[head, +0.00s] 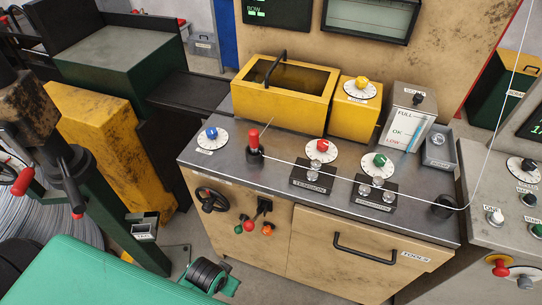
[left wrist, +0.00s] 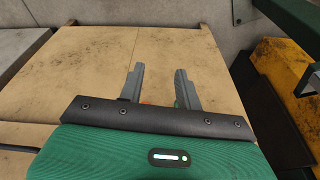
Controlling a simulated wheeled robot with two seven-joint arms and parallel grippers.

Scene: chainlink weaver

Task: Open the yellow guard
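The yellow guard (head: 286,91) is a yellow box with a dark window in its top, at the back left of the grey worktop in the head view. A black bar handle (head: 275,67) stands on it, and its lid looks down. Neither gripper shows in the head view. In the left wrist view my left gripper (left wrist: 159,75) has its two grey fingers apart, with no held thing visible between them. It points at a beige panel (left wrist: 95,75); the guard is not recognisable there. My right gripper is in neither view.
A red-knobbed lever (head: 254,140) stands on the worktop (head: 222,160) in front of the guard. A thin white wire (head: 330,173) runs from it across the top. Dials, including a blue-knobbed one (head: 212,138), and a yellow block (head: 355,108) are nearby.

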